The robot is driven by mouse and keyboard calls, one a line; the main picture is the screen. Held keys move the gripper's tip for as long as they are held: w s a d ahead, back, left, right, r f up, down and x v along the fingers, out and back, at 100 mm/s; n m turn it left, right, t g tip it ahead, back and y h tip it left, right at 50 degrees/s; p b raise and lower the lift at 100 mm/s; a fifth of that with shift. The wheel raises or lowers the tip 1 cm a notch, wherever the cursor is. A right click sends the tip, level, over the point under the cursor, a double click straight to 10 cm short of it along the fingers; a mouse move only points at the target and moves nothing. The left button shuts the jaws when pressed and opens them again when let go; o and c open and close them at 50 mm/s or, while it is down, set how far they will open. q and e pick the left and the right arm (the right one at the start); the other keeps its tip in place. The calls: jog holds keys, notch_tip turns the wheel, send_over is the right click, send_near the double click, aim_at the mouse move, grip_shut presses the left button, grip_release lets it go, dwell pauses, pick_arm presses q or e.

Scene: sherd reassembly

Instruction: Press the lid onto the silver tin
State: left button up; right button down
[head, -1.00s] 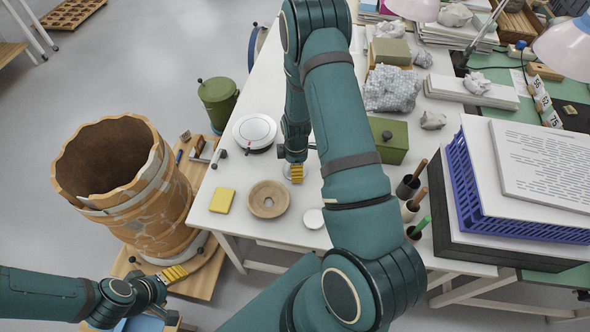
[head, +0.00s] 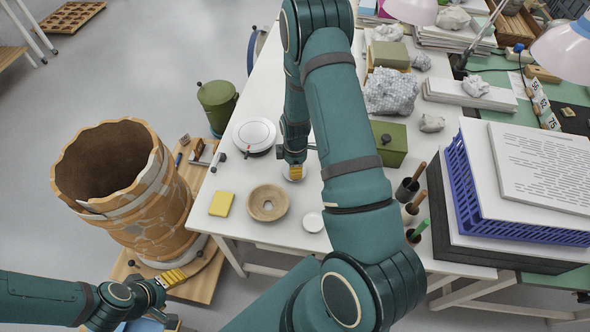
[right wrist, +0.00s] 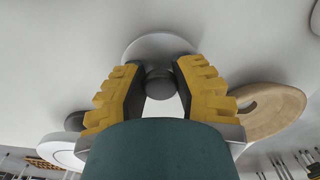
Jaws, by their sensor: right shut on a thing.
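My right gripper (head: 292,172) is low over the white table, left of the big arm link. In the right wrist view its yellow fingers (right wrist: 160,88) are closed on the dark round knob (right wrist: 159,83) of the lid. The lid (right wrist: 152,46) is a pale disc below the knob; its edge also shows in the head view (head: 297,179). I cannot make out the silver tin apart from the lid, nor whether the lid touches it. My left gripper (head: 172,278) is far off, near the large clay vessel's base; its opening is unclear.
A wooden ring (head: 252,204), a yellow block (head: 221,203), a small white disc (head: 313,222) and a white round plate (head: 254,134) lie near the right gripper. A green box (head: 391,151) and tool cups (head: 404,193) stand right of the arm. The large vessel (head: 150,229) is left.

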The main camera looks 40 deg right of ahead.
jog(key=shift+m, duration=0.3)
jog(key=r, duration=0.3)
jog(key=r+p, duration=0.1)
jog(key=r, duration=0.1)
jog(key=d+r, duration=0.1)
jog(key=r, duration=0.2)
jog(key=shift+d+r, duration=0.1)
jog(key=shift+r, duration=0.25)
jog(key=s+d+r+m+p, duration=0.25)
jog(key=d+m+p, duration=0.2)
jog(key=d, duration=0.85)
jog(key=shift+w+f+m+b, duration=0.15)
jog(key=shift+f+m+b, duration=0.2)
jog(key=shift+f+b, duration=0.55)
jog(key=shift+w+f+m+b, duration=0.15)
jog(key=shift+f+m+b, duration=0.15)
jog(key=shift+f+b, duration=1.05)
jog(key=shift+f, duration=0.5)
jog(key=shift+f+b, duration=0.15)
jog(key=shift+b, duration=0.55)
jog(key=shift+c, duration=0.8)
grip_release()
